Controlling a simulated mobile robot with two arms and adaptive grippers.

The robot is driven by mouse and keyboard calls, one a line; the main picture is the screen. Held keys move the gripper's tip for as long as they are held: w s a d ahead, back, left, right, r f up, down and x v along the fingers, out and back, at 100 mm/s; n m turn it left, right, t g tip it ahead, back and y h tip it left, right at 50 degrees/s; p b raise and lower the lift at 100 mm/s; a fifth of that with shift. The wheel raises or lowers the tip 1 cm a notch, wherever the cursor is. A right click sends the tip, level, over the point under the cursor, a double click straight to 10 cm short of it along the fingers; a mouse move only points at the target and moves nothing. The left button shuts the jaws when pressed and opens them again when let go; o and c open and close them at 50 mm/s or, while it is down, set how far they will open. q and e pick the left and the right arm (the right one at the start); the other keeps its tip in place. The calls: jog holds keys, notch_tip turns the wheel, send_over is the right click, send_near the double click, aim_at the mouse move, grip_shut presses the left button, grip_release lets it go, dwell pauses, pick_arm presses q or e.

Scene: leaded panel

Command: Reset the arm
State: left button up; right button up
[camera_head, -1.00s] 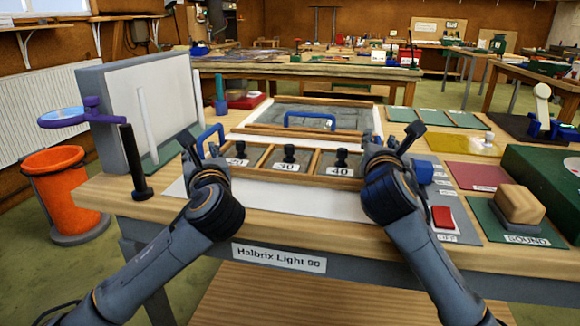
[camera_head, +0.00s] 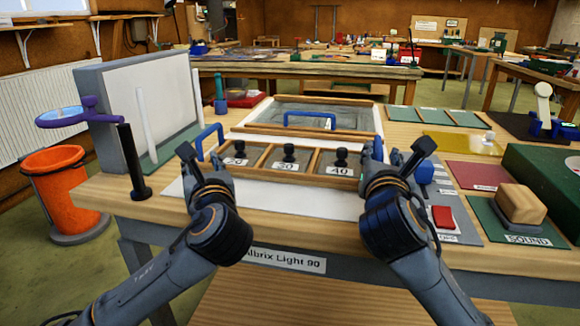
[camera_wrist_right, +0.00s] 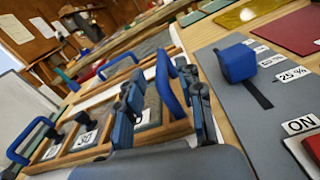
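My left gripper (camera_head: 202,165) is by the left blue handle (camera_head: 208,139) of a wooden tray (camera_head: 272,152). Its fingers look apart, with nothing seen held. My right gripper (camera_head: 396,158) is by the tray's right end. In the right wrist view its two fingers (camera_wrist_right: 164,110) are spread, with the right blue handle (camera_wrist_right: 166,84) showing between them. The handle looks beyond the fingers, and I cannot tell if they touch it. The tray has three compartments with black-knobbed weights, the middle one (camera_head: 289,153) among them.
A framed panel (camera_head: 312,110) with a blue handle lies behind the tray. At right are a blue block (camera_head: 424,172) on a slider, a red button (camera_head: 443,216) and a sponge-like block (camera_head: 521,203). A grey upright panel (camera_head: 150,95) and black post (camera_head: 131,155) stand at left.

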jog(key=shift+s+a, duration=0.1)
jog(key=shift+s, duration=0.45)
pick_arm(q)
jog(key=shift+r, duration=0.1)
pick_arm(e)
jog(key=shift+r, duration=0.15)
